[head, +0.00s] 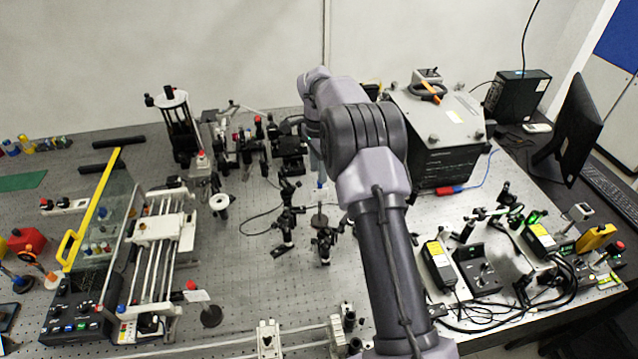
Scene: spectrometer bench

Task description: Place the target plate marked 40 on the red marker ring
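My arm reaches up from the bottom right and bends down at its far end. My gripper (317,166) is mostly hidden behind my arm and too small to read. Just below it a small post with a blue top (320,187) stands on a dark round base (318,221); I cannot tell whether they touch. A white plate (197,296) with a red knob stands on a dark round base at the lower left. No number 40 is readable on any plate. I cannot make out the red marker ring.
A rail stage (157,232) and a glass screen with a yellow frame (92,207) stand on the left. Optics mounts (283,226) crowd the middle. A large dark box (445,150) and cabled instruments (480,268) stand on the right.

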